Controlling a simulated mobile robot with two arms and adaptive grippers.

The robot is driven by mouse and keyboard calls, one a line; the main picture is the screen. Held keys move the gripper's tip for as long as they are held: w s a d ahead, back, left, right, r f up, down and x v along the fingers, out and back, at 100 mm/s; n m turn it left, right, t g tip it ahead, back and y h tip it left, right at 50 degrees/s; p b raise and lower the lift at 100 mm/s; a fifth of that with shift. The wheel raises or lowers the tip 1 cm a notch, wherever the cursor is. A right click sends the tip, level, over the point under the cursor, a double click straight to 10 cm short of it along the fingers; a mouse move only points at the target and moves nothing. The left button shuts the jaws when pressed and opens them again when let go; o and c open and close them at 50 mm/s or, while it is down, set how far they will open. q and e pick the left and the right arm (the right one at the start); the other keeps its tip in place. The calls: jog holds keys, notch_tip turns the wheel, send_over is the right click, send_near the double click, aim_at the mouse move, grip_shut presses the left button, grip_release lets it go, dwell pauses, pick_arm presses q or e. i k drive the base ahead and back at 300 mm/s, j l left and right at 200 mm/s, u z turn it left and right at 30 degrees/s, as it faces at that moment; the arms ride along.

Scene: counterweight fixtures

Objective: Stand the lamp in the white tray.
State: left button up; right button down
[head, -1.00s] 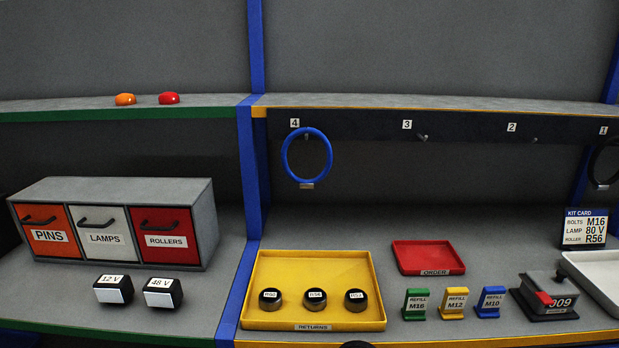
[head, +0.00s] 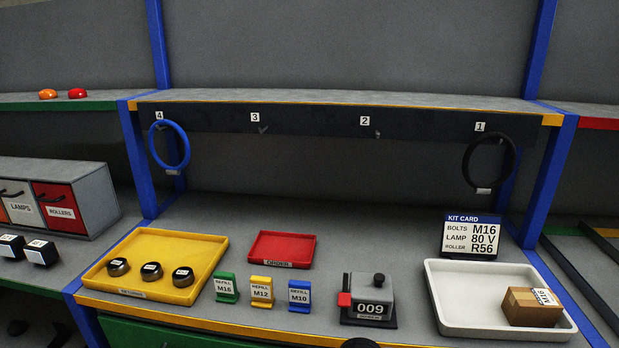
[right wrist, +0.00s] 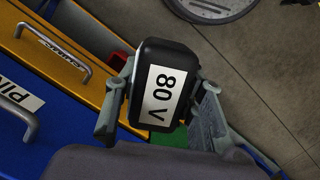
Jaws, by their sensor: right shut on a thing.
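The lamp (right wrist: 149,66) is a black block with a white "80 V" label, seen close up in the right wrist view. My right gripper (right wrist: 160,95) is shut on it, with one finger on each side. The white tray (head: 446,326) is at the right front of the bench in the head view. A brown box (head: 526,311) labelled M16 sits in its right part; its left part is bare. My left gripper is in no view.
A kit card (head: 470,236) reading M16, 80 V, R56 stands behind the tray. A grey 009 device (head: 371,290) stands left of it. Refill tags (head: 299,296), a red order tray (head: 281,247) and a yellow returns tray (head: 180,238) with rollers lie further left.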

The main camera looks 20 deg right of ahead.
aim_at(506, 289)
jog(key=k+l, duration=0.15)
jog(key=l, duration=0.2)
jog(key=k+l, duration=0.1)
jog(key=l, duration=0.3)
jog(key=k+l+u, duration=0.1)
jog(key=l, duration=0.25)
jog(key=k+l, duration=0.15)
jog(key=l, duration=0.2)
jog(key=k+l, duration=0.15)
jog(key=l, duration=0.2)
jog(key=k+l+u, duration=0.1)
jog(key=l, duration=0.25)
jog(key=k, duration=0.05)
